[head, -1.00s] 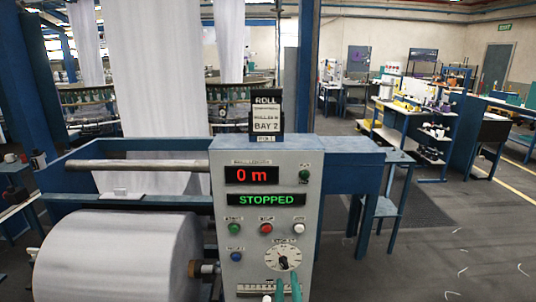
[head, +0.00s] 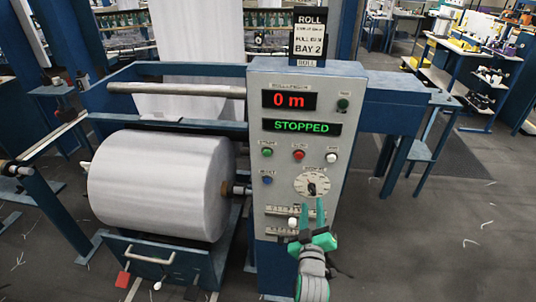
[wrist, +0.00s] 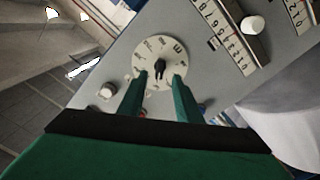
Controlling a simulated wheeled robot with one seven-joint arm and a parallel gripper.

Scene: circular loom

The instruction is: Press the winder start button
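The winder's grey control panel (head: 260,90) stands upright in the head view. Its green button (head: 267,152) is at the left of the middle row, beside a red button (head: 299,155) and a white button (head: 332,154). The label over the green one is too small to read surely. My gripper (head: 314,207) is open and empty, below the buttons and in front of the dial (head: 312,185). In the wrist view its green fingertips (wrist: 159,80) are apart, with the dial's black knob between them; contact cannot be told.
The displays read "0 m" (head: 289,100) and "STOPPED" (head: 302,127). A blue button (head: 267,180) lies below the green one. Sliders (head: 285,210) run along the panel's lower part. A white fabric roll (head: 160,185) is at the left.

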